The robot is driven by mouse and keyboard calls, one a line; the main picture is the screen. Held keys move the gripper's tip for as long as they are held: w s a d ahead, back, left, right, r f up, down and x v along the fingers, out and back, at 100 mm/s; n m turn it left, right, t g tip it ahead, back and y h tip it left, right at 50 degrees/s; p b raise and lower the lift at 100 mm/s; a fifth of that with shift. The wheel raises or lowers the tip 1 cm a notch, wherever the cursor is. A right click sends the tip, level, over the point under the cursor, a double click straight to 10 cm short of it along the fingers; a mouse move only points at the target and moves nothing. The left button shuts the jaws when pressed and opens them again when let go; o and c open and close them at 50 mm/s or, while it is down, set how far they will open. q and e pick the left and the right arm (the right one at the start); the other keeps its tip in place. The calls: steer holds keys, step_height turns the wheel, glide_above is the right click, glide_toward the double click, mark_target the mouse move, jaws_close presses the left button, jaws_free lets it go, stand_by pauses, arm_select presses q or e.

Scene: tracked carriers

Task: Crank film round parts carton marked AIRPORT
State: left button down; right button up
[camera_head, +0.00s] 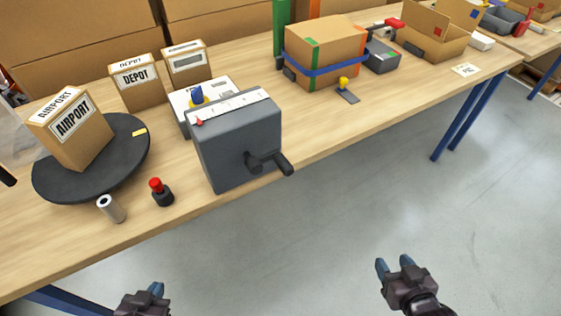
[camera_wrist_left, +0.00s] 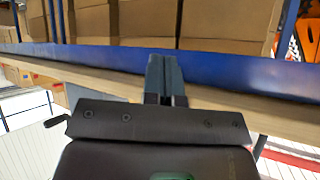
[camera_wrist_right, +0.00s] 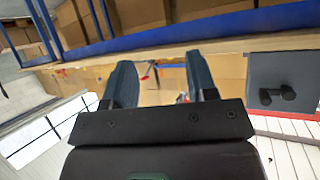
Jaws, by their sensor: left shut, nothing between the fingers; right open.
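The parts carton marked AIRPORT (camera_head: 75,128) stands on a round black turntable (camera_head: 125,163) at the left of the table. No film shows around it. A grey crank box (camera_head: 237,140) stands to its right, with a black crank handle (camera_head: 272,163) on its front; the handle also shows in the right wrist view (camera_wrist_right: 278,95). My left gripper (camera_head: 152,292) is shut and empty, low in front of the table. My right gripper (camera_head: 394,268) is open and empty over the floor, right of and below the crank. Both are apart from everything.
A red-topped button (camera_head: 160,191) and a small grey-white cylinder (camera_head: 111,208) are near the table's front edge. A carton marked DEPOT (camera_head: 139,84) stands behind. A strapped carton (camera_head: 325,50) stands further right. The floor (camera_head: 330,220) in front is clear.

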steer(key=w+a+r+t+y+b, duration=0.1)
steer(key=w+a+r+y+b, duration=0.15)
steer(key=w, duration=0.25)
steer(key=w+a+r+t+y+b, duration=0.1)
steer(key=w+a+r+y+b, duration=0.15)
steer(key=w+a+y, duration=0.2)
steer(key=m+g+y+b, duration=0.6)
steer(key=g+y+b, duration=0.2)
steer(key=y+b, duration=0.3)
glide_toward(284, 164)
arm_select(q)
step_height(284, 164, down, 10)
steer(key=d+m+g+p, duration=0.1)
steer(key=p, duration=0.1)
steer(key=shift+w+r+m+h, duration=0.25)
steer(key=shift+m+h, duration=0.05)
steer(key=shift+m, duration=0.1)
arm_select(e)
steer(key=shift+w+f+x, duration=0.15)
steer(key=shift+f+x, duration=0.05)
steer(key=shift+x, duration=1.5)
steer(key=shift+w+f+x, duration=0.15)
steer(key=shift+f+x, duration=0.05)
steer(key=shift+x, duration=1.5)
steer(key=shift+w+f+x, duration=0.15)
steer(key=shift+f+x, duration=0.05)
steer(key=shift+x, duration=1.5)
